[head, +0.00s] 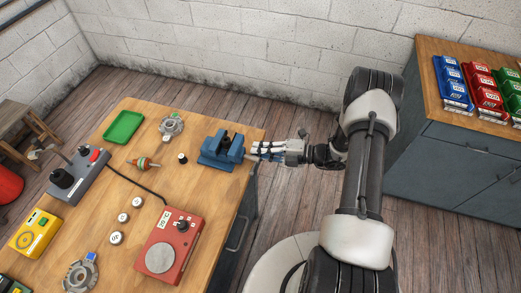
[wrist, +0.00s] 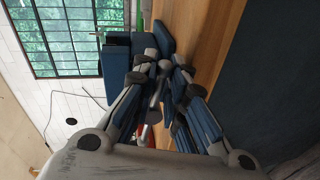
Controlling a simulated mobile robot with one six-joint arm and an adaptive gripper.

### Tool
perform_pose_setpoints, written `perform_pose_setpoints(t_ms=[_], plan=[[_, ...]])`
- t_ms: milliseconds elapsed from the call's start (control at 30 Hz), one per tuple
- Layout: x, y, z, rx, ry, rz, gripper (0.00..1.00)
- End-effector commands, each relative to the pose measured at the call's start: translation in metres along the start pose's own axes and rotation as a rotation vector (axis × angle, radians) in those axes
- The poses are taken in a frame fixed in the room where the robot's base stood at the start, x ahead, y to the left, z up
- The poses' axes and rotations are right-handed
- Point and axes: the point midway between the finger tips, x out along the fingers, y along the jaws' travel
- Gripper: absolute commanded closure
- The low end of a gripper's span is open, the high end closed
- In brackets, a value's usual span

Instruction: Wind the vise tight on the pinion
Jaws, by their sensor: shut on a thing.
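The blue vise (head: 221,150) stands at the right edge of the wooden bench. In the wrist view the vise (wrist: 118,55) is just beyond my fingers. My gripper (head: 259,151) reaches in from the right to the vise's screw end. In the wrist view my gripper (wrist: 160,88) is shut on the grey metal vise handle (wrist: 157,92), which lies between the fingertips. The fingers hide most of the handle in the head view. A small dark piece shows at the vise jaws; I cannot tell whether it is the pinion or how tightly it sits.
On the bench (head: 215,196) are a small black cylinder (head: 182,158), a rotor-like part (head: 145,163), a metal housing (head: 171,126), a green tray (head: 123,127) and a red device (head: 170,245). A grey cabinet (head: 450,155) with coloured bins stands at right. Floor lies between it and the bench.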

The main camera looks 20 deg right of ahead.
Motion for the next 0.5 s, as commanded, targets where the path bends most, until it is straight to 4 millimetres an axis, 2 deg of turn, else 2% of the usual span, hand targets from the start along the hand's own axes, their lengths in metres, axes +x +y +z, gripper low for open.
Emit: perform_pose_setpoints(t_ms=[400, 433, 500], plan=[[-0.0003, -0.0006, 0.0000, 0.007, 0.001, 0.000, 1.00], [-0.0003, -0.0005, -0.0001, 0.006, 0.001, 0.000, 0.86], [-0.0002, -0.0005, 0.0000, 0.006, 0.001, 0.000, 0.82]])
